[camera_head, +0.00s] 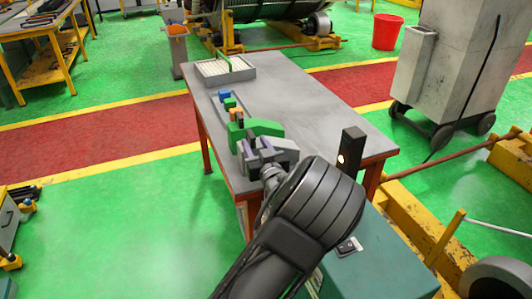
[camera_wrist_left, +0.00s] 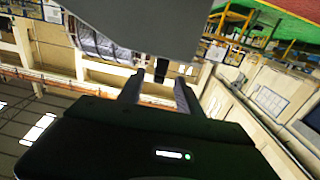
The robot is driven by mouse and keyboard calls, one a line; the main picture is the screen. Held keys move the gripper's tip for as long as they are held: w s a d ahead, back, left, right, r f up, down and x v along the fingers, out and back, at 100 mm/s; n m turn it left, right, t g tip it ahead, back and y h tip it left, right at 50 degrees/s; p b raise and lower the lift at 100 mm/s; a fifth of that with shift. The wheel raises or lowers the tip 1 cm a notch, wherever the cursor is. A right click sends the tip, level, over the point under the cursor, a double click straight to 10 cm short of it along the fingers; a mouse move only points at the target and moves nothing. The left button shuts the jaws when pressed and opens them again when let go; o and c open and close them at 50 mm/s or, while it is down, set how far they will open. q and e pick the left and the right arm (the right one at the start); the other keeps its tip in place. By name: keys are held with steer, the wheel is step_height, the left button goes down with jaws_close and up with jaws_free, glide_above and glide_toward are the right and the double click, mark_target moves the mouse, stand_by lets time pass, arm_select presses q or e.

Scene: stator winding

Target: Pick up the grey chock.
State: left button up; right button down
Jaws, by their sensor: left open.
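The grey chock (camera_head: 287,149) is at the near end of a row of coloured pieces on the grey table (camera_head: 297,101), just in front of the green piece. My left gripper (camera_head: 257,147) is over it at its left part, with the fingers open. The arm and wrist hide part of the chock. In the left wrist view, a large plain grey surface (camera_wrist_left: 150,25), seemingly the chock, fills the top middle. The two open fingers (camera_wrist_left: 158,92) point up towards it; I cannot tell whether they touch it. My right gripper is not in view.
Beyond the chock are the green piece (camera_head: 262,127), an orange piece (camera_head: 236,114) and a blue piece (camera_head: 225,95). A tray (camera_head: 245,76) of pale items stands at the far end. The right part of the tabletop is clear. A dark post (camera_head: 351,148) rises near the right corner.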

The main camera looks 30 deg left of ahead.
mark_target(248, 131)
arm_select(q)
steer(key=shift+x, duration=1.4)
steer(key=shift+f, duration=0.1)
steer(key=shift+w+a+p, duration=0.2)
steer(key=shift+a+p, duration=0.15)
steer(key=shift+p, duration=0.1)
steer(key=p+x, duration=0.1)
steer(key=x, duration=0.2)
steer(key=shift+w+a, duration=0.2)
steer(key=shift+a, duration=0.05)
steer(key=shift+w+a, duration=0.25)
steer(key=shift+a, duration=0.05)
steer(key=shift+c, duration=0.4)
jaws_close()
